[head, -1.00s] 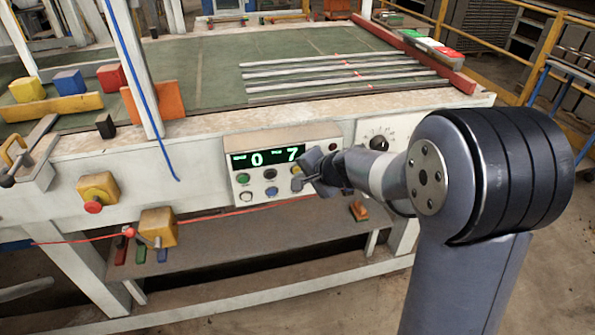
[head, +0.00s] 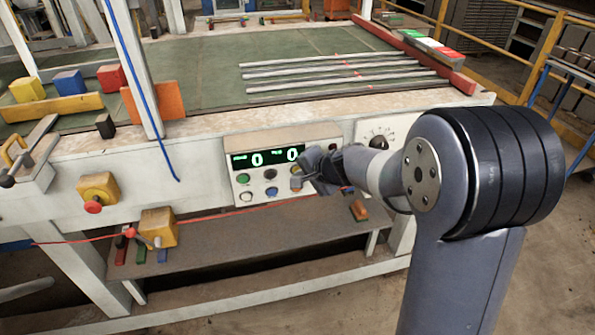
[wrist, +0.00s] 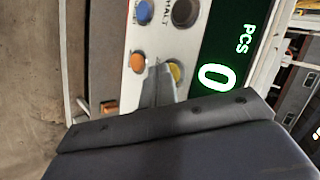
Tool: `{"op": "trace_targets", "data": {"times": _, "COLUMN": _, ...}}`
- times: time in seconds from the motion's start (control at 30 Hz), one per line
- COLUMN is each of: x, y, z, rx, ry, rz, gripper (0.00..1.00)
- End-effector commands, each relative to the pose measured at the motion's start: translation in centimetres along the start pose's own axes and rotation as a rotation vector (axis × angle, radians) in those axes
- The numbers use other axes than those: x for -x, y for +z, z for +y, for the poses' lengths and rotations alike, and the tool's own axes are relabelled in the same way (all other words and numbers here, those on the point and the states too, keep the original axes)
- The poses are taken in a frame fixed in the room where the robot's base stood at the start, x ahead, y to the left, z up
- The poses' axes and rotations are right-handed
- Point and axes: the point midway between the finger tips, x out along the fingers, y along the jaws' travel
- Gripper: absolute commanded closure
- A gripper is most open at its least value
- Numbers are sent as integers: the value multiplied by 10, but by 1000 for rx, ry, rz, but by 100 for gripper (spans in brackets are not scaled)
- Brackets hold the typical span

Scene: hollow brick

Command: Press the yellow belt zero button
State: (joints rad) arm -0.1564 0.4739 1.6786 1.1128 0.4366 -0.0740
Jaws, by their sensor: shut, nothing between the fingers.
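The control panel (head: 256,178) is on the front of the white table frame, with a black display (head: 264,158) above its buttons. The display reads 0 and 0 in green. The yellow button (wrist: 176,70) shows in the wrist view, partly hidden behind my fingertips. My gripper (wrist: 158,76) is shut and empty, its tips at the yellow button's edge; whether they touch it I cannot tell. In the head view my gripper (head: 302,178) is at the panel's right side and covers much of that area.
An orange button (wrist: 138,62) sits close beside my fingers, with a blue button (wrist: 145,11) and a dark button (wrist: 185,12) farther off. A green button (head: 243,178) is at the panel's left. A dial (head: 378,142) is right of the panel. A yellow box with a red knob (head: 98,192) is at left.

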Motion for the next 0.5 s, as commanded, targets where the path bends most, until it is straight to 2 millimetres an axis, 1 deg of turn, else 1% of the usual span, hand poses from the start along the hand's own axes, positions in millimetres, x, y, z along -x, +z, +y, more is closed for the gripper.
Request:
{"op": "trace_targets", "data": {"times": 0.27, "x": 2, "y": 1, "z": 2, "rx": 0, "ry": -1, "rz": 1, "gripper": 100}}
{"op": "trace_targets", "data": {"times": 0.5, "x": 10, "y": 7, "z": 8, "rx": 0, "ry": -1, "rz": 1, "gripper": 100}}
